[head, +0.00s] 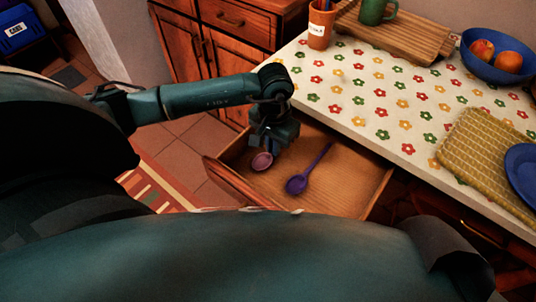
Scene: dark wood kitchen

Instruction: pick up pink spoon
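The pink spoon (262,161) is at the left side of the open wooden drawer (345,192). Its bowl shows, while its handle is hidden by my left gripper. My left gripper (271,147) points down into the drawer right at the spoon, from the far side of its bowl. The fingertips are dark and small, so I cannot tell whether they are apart or closed on the handle. My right gripper is not in view.
A purple spoon (299,183) lies in the drawer to the right of the pink one. The flower-patterned counter (345,97) is above the drawer, with a yellow woven mat (470,150), blue plate (524,170), fruit bowl (482,67), wooden board (400,38), orange cup (320,30) and green mug (372,12).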

